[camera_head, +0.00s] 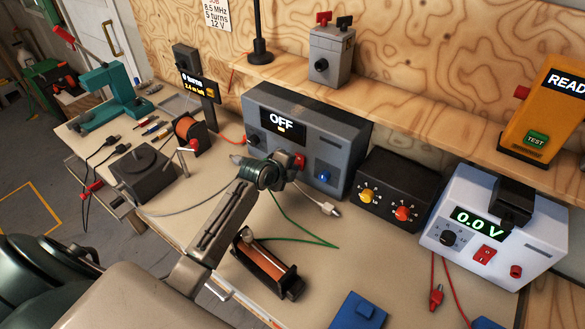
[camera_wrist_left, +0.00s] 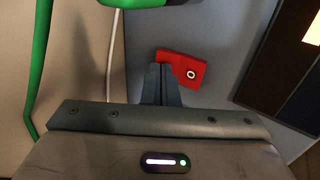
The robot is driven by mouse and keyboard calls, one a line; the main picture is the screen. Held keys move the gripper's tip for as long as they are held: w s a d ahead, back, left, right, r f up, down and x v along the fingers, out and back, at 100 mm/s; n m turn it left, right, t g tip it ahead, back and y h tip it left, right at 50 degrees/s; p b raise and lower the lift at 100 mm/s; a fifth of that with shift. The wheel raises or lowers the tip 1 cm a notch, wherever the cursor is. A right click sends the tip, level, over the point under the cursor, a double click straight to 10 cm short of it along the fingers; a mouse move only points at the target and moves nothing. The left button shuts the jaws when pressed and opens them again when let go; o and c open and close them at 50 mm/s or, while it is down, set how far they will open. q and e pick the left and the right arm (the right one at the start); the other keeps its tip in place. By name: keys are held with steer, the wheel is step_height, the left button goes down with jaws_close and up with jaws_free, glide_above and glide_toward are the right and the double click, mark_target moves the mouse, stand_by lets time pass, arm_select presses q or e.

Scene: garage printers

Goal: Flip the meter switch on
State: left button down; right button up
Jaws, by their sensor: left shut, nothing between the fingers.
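The grey meter box (camera_head: 350,130) stands at the back of the bench, and its display (camera_head: 282,125) reads OFF. A red switch (camera_head: 299,161) sits on its front face and is partly hidden by my left gripper (camera_head: 290,160). In the left wrist view the red switch (camera_wrist_left: 180,68) shows a white ring mark. My left gripper (camera_wrist_left: 160,72) is shut and empty, with its fingertips right at the switch's left side. I cannot tell whether they touch it. My right gripper is not in view.
A black box with knobs (camera_head: 399,188) and a white supply reading 0.0 V (camera_head: 505,235) stand to the right. A copper coil holder (camera_head: 264,262) lies on the bench near my left arm. A green wire and a white cable with a plug (camera_head: 329,209) run beside the gripper.

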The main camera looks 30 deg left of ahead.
arm_select(q)
steer(key=shift+f+b, duration=0.15)
steer(key=shift+b, duration=0.2)
steer(key=shift+w+f+t+b, duration=0.2)
steer(key=shift+f+t+b, duration=0.25)
steer(key=shift+b, duration=0.8)
steer(key=shift+r+p, duration=0.55)
steer(key=shift+r, duration=0.15)
steer(key=shift+r+p, duration=0.6)
steer(key=shift+r, duration=0.15)
